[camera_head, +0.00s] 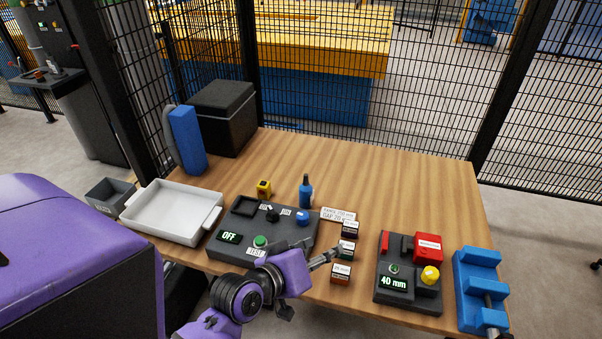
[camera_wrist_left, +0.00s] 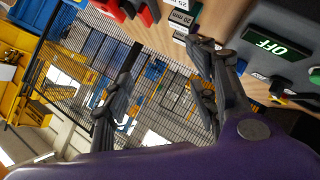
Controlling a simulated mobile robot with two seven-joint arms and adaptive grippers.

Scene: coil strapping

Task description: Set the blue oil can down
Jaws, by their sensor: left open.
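The blue oil can (camera_head: 305,192), a small blue bottle with a dark top, stands upright on the wooden table (camera_head: 400,180), at the back edge of the dark control box (camera_head: 225,250) that reads OFF. My left gripper (camera_head: 334,254) is in front of the can and lower in the picture, apart from it, near the small labelled blocks. In the left wrist view the fingers of my left gripper (camera_wrist_left: 155,95) are spread wide with nothing between them. The can is not clearly visible in that view. My right gripper is not in view.
A white tray (camera_head: 148,236) lies left of the control box. Labelled blocks (camera_head: 340,274) sit beside my gripper. A 40 mm gauge box (camera_head: 383,291) and blue vise (camera_head: 462,290) stand at right. A black bin (camera_head: 215,125) is behind. The back right tabletop is clear.

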